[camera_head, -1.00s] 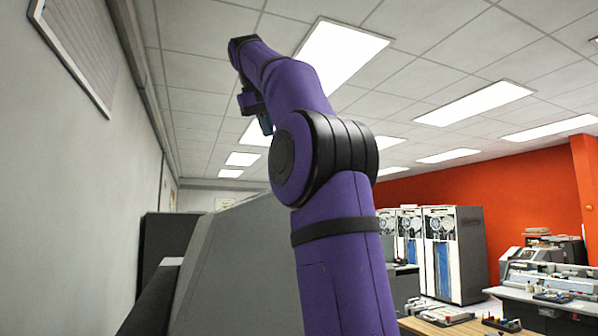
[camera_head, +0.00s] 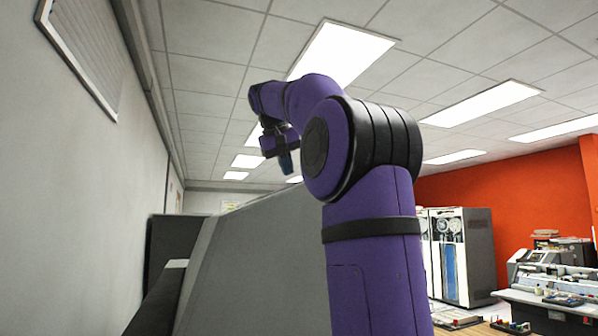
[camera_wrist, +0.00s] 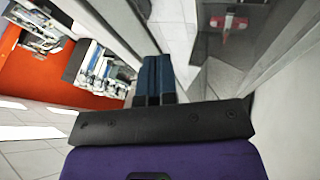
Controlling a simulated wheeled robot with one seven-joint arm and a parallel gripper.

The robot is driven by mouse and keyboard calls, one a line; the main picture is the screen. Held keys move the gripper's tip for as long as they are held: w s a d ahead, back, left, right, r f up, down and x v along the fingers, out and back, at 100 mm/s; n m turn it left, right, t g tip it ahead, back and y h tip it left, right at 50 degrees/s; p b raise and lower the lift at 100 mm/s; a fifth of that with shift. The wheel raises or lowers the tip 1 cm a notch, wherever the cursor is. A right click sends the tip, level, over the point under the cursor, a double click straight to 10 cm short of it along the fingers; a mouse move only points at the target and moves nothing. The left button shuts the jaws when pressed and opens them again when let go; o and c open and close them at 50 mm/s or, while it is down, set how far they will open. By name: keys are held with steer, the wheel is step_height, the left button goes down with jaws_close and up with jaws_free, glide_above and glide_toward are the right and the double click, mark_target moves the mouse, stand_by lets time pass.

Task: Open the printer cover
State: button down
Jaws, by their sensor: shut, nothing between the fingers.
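A large grey cabinet with a slanted side (camera_head: 262,262), which looks like the printer, fills the lower middle of the head view. A dark part lies along its left side. I cannot make out the cover's edge or handle there. My gripper (camera_head: 286,168) is above the cabinet, pointing down, with its blue fingers together and empty. In the wrist view the fingers (camera_wrist: 156,60) are close together, beside a dark see-through panel (camera_wrist: 245,35) with grey edges, possibly the cover. I cannot tell whether they touch it.
A pale wall (camera_head: 75,170) runs along the left. Tall tape cabinets (camera_head: 455,255) and a cluttered desk (camera_head: 550,292) stand at the right, before an orange wall (camera_head: 500,200). A small red object (camera_wrist: 230,25) shows through or behind the dark panel.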

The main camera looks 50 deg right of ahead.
steer(key=shift+s+d+f, duration=0.2)
steer(key=shift+s+d, duration=0.3)
steer(key=shift+d, duration=0.2)
steer(key=shift+s+d+f, duration=0.2)
steer(key=shift+s+d, duration=0.3)
steer(key=shift+d, duration=0.2)
steer(key=shift+t+y, duration=0.5)
steer(key=shift+y, duration=0.4)
steer(key=s+d+f, duration=0.2)
steer(key=d+f, duration=0.1)
steer(key=s+d+f, duration=0.1)
steer(key=d+f, duration=0.1)
steer(key=shift+a, duration=0.1)
steer(key=w+a+r, duration=0.2)
steer(key=a, duration=0.1)
steer(key=shift+a+r, duration=0.15)
steer(key=shift+a, duration=0.05)
steer(key=v, duration=0.9)
steer(key=shift+r, duration=0.1)
